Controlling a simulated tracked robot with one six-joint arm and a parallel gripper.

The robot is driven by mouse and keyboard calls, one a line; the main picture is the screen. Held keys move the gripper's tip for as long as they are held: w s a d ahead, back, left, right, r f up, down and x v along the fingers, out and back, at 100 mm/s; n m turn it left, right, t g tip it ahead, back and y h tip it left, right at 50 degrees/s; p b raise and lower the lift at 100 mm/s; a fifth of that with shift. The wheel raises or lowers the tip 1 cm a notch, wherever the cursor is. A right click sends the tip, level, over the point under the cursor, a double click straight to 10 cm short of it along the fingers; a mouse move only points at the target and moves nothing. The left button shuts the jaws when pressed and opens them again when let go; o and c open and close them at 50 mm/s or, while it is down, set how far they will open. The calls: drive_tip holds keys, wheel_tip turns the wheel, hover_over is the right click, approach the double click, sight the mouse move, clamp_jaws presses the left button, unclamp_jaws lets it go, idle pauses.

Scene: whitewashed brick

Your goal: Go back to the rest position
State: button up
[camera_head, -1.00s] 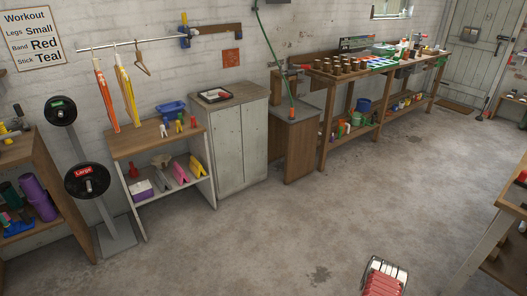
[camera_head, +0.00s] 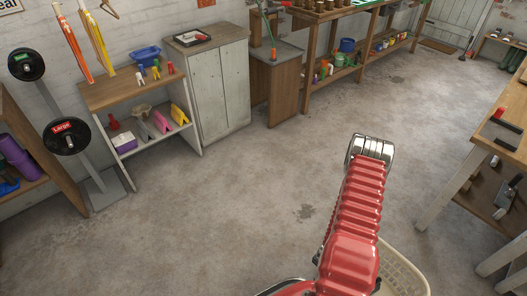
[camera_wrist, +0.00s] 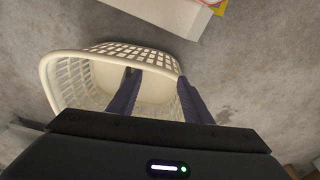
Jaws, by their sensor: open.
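My gripper (camera_wrist: 158,76) shows in the wrist view with its two dark fingers apart and nothing between them. It is over a cream, slatted basket (camera_wrist: 88,69); one finger overlaps the basket's opening and the other its right side. I cannot tell how far above it they are. In the head view, my red ribbed arm (camera_head: 352,215) reaches forward over the floor. The same basket (camera_head: 412,277) shows partly behind it at the bottom edge. My gripper is not visible in the head view.
A wooden workbench (camera_head: 490,125) with tools stands at the right. A low shelf (camera_head: 130,91), a grey cabinet (camera_head: 222,85) and a weight stand (camera_head: 105,190) line the left and back. The concrete floor (camera_head: 220,225) between is clear. A pale board (camera_wrist: 165,14) shows above the basket in the wrist view.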

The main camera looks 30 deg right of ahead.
drive_tip(key=w+a+r+n+y, duration=0.1)
drive_tip(key=w+a+r+n, duration=0.2)
drive_tip(key=r, duration=0.7)
drive_tip(key=w+a+r+n+y, duration=0.1)
drive_tip(key=w+a+r, duration=0.3)
drive_tip(key=r, duration=0.6)
drive_tip(key=w+a+r+n+y, duration=0.1)
drive_tip(key=w+a+r+n, duration=0.1)
drive_tip(key=w+r, duration=0.65)
drive_tip(key=s+a+r+n+t, duration=0.2)
drive_tip(key=a+r, duration=0.4)
drive_tip(key=r, duration=0.7)
drive_tip(key=s+a+r+n+t+h, duration=0.1)
drive_tip(key=a+r+n, duration=0.3)
drive_tip(key=r, duration=0.9)
drive_tip(key=s+a+r+n+t, duration=0.3)
drive_tip(key=a+r, duration=0.6)
drive_tip(key=r, duration=0.3)
drive_tip(key=shift+s+a+r, duration=0.25)
drive_tip(key=shift+s+r, duration=0.15)
drive_tip(key=shift+s, duration=0.2)
drive_tip(key=shift+c, duration=0.4)
